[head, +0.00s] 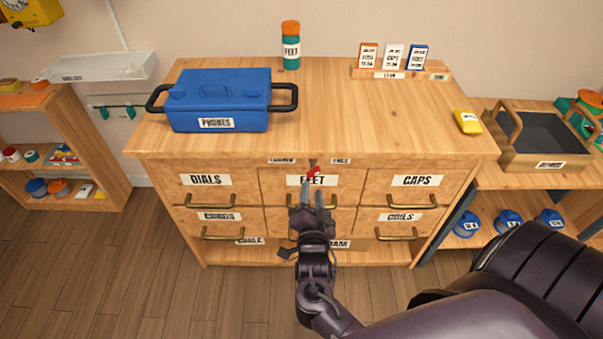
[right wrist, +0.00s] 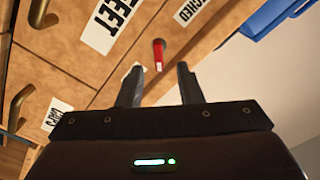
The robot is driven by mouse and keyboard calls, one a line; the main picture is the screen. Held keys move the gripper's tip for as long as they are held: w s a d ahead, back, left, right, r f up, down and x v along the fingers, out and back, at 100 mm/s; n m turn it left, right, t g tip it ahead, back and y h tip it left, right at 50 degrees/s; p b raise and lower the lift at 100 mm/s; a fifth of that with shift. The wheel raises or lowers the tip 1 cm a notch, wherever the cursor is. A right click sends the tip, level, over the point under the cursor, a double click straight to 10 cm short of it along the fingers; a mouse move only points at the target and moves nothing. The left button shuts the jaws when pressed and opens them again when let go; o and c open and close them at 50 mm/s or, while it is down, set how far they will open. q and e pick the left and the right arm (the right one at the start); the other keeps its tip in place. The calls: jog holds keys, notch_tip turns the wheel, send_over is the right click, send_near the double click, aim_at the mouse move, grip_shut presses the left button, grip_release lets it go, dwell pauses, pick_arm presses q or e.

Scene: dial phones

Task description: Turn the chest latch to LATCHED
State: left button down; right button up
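The chest (head: 460,146) is a wooden cabinet with labelled drawers and brass handles. Its small red latch (head: 313,172) is at the top middle of the front, above the FEET drawer, between two small labels partly hidden by the top edge. The latch also shows in the right wrist view (right wrist: 158,55), near a label ending in "CHED". I cannot tell which label it points to. My right gripper (head: 312,192) is open just below the latch in the head view. In the wrist view its fingers (right wrist: 158,84) stand apart, with the latch beyond the gap between their tips.
A blue PHONES box (head: 218,100), a green bottle with orange cap (head: 291,46), a card rack (head: 400,73) and a yellow item (head: 467,122) stand on the chest top. Shelves flank the chest. A wooden carrier (head: 548,155) sits at right. Drawer handles jut out around my gripper.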

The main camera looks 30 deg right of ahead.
aim_at(313, 176)
jog(key=x, duration=0.7)
jog(key=shift+w+d, duration=0.1)
jog(key=shift+d, duration=0.1)
jog(key=shift+c, duration=0.2)
grip_shut()
